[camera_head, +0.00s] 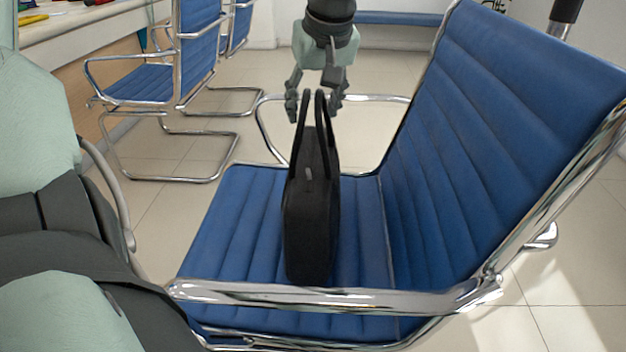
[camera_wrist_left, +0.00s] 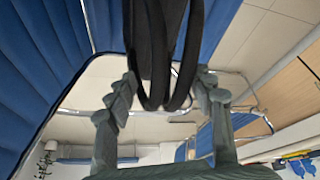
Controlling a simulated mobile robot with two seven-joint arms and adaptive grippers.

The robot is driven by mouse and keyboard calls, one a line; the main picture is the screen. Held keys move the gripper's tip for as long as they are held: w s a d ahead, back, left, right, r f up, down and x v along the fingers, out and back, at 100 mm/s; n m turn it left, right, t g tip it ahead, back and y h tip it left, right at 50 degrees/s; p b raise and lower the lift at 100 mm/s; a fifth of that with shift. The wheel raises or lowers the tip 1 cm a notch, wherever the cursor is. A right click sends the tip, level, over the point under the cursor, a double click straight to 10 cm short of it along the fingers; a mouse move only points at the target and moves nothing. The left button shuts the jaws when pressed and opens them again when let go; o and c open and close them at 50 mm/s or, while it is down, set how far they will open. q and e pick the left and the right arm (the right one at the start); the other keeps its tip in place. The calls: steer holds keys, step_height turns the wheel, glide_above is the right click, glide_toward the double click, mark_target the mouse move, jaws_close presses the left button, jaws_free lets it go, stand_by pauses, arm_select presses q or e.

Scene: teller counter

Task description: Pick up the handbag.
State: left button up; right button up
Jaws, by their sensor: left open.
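The black handbag (camera_head: 313,215) stands upright on the seat of a blue chair (camera_head: 235,225), with its two loop handles (camera_head: 320,110) pointing up. My left gripper (camera_head: 314,108) is above the bag at handle height, its fingers spread to either side of the handle tops. In the left wrist view, the dark handles (camera_wrist_left: 150,60) hang between the open fingers of this gripper (camera_wrist_left: 163,90), with gaps on both sides. I cannot tell whether the handles touch any part of the gripper. My right gripper is not in view.
The chair's chrome armrests stand at the front (camera_head: 330,297) and behind the bag; its tall blue backrest (camera_head: 500,130) rises on the right. Another blue chair (camera_head: 140,83) and a counter (camera_head: 75,20) are at back left. Tiled floor lies open between the chairs.

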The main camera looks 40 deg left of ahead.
arm_select(q)
steer(key=shift+w+a+f, duration=0.15)
steer(key=shift+a+f, duration=0.05)
steer(key=shift+f, duration=0.4)
jaws_close()
